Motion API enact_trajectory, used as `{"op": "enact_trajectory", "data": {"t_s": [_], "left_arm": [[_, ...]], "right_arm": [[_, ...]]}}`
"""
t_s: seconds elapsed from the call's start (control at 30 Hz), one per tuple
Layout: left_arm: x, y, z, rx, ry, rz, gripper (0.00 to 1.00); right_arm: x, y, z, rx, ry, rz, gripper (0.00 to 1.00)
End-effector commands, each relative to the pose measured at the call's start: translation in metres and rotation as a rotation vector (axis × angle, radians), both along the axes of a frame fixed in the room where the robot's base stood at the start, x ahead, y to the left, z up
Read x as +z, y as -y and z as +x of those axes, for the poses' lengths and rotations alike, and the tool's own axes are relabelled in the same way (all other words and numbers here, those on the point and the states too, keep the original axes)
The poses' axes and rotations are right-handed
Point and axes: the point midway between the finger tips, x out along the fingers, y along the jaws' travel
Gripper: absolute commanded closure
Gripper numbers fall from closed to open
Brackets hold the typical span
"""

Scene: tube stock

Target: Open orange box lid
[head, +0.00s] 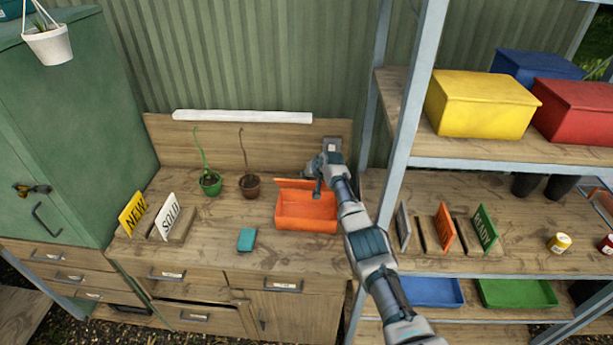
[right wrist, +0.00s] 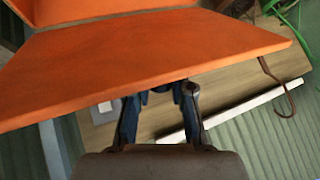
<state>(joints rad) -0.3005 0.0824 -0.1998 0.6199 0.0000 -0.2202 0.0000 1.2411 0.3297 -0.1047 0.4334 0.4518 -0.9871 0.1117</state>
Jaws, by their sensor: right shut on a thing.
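The orange box (head: 306,212) stands on the wooden bench, its inside showing from the front. Its lid (head: 292,184) is up along the back edge, tilted open. My right gripper (head: 317,187) is at the lid's right part, and the arm reaches in from the lower right. In the right wrist view the lid (right wrist: 150,62) crosses the picture as a broad orange plate. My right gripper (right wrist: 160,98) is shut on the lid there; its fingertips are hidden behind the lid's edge. My left gripper is not in view.
Two small potted plants (head: 210,184) stand left of the box. A teal block (head: 246,240) lies in front, near the NEW (head: 132,213) and SOLD (head: 168,216) signs. A shelf post (head: 407,120) rises close to my right arm. The bench's front middle is mostly clear.

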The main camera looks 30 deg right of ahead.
Motion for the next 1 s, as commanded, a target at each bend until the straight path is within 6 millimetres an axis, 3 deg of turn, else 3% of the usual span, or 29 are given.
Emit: {"op": "enact_trajectory", "data": {"t_s": [0.27, 0.3, 0.37, 0.4, 0.77, 1.0], "left_arm": [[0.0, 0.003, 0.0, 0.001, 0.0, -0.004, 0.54], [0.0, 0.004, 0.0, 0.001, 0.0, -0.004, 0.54], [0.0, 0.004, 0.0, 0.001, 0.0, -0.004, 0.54], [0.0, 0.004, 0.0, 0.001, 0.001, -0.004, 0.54], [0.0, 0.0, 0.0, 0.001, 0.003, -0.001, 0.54], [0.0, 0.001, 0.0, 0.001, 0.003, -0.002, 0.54]], "right_arm": [[0.002, -0.002, 0.001, 0.001, 0.003, -0.002, 1.0], [0.002, -0.003, 0.001, 0.0, 0.002, -0.003, 0.7], [0.002, -0.003, 0.001, 0.0, 0.002, -0.003, 0.55], [0.002, -0.003, 0.001, 0.0, 0.001, -0.003, 0.54], [0.002, 0.0, 0.0, 0.0, 0.001, 0.0, 0.54], [0.015, 0.001, -0.011, 0.0, 0.004, -0.001, 0.54]]}}
